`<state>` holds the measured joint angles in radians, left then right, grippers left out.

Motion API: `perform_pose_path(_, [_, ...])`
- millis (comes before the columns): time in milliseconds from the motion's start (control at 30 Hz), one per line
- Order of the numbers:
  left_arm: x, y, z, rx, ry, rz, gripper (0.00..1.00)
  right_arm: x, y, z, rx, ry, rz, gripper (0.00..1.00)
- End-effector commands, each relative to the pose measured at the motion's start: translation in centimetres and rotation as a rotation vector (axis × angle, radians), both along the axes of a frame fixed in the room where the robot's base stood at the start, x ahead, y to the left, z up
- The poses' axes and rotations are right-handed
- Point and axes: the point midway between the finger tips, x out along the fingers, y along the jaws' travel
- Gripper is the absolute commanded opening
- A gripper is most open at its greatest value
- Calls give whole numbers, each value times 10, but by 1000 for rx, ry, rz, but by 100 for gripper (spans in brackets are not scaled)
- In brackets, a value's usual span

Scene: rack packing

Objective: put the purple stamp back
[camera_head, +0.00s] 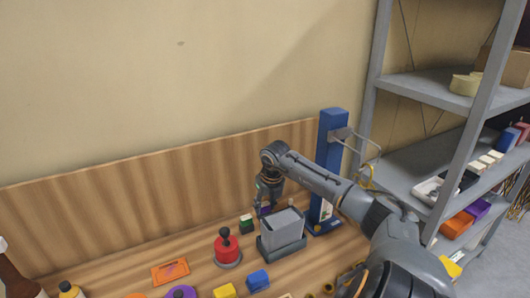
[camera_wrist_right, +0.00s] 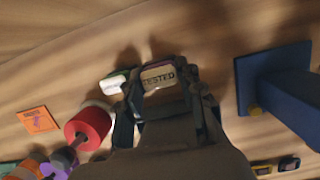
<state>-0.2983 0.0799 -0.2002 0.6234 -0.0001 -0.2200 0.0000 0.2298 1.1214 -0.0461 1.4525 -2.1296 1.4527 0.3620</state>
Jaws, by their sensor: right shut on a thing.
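My right gripper (camera_head: 264,200) reaches down near the wooden back panel, just behind the grey block. It is shut on the purple stamp (camera_head: 266,211), of which only a small purple part shows between and below the fingers. In the right wrist view, the stamp (camera_wrist_right: 158,77) lies between the two fingers of the gripper (camera_wrist_right: 162,88), with a pale label reading "TESTED" facing the camera. I cannot tell whether the stamp touches the surface below. A green and white block (camera_head: 246,224) is close to its left. My left gripper is not in view.
A blue post (camera_head: 331,165) stands to the right.

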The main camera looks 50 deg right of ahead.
Motion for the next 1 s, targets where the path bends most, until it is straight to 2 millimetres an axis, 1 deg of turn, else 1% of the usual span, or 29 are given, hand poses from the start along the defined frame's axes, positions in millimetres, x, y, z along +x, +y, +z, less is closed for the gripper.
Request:
perform_pose_path(33, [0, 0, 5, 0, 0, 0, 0, 0, 1, -7, 4, 1, -1, 17])
perform_pose_path(100, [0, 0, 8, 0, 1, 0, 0, 0, 1, -17, 5, 2, -1, 17])
perform_pose_path(167, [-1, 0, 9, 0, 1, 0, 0, 0, 0, -23, 2, 1, -1, 17])
perform_pose_path(500, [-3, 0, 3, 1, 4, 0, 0, 0, 0, -29, 0, 0, 1, 17])
perform_pose_path(533, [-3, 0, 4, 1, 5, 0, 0, 0, 0, -28, 0, 0, 0, 41])
perform_pose_path(567, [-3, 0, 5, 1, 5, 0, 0, 0, 0, -28, 0, 0, 0, 46])
perform_pose_path(867, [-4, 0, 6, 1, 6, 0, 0, 0, 0, -27, 0, 0, 0, 46])
perform_pose_path(933, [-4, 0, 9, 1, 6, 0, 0, 0, 0, -23, 1, 0, 0, 46])
perform_pose_path(1000, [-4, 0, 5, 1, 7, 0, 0, -1, 0, -18, -2, -2, 0, 46])
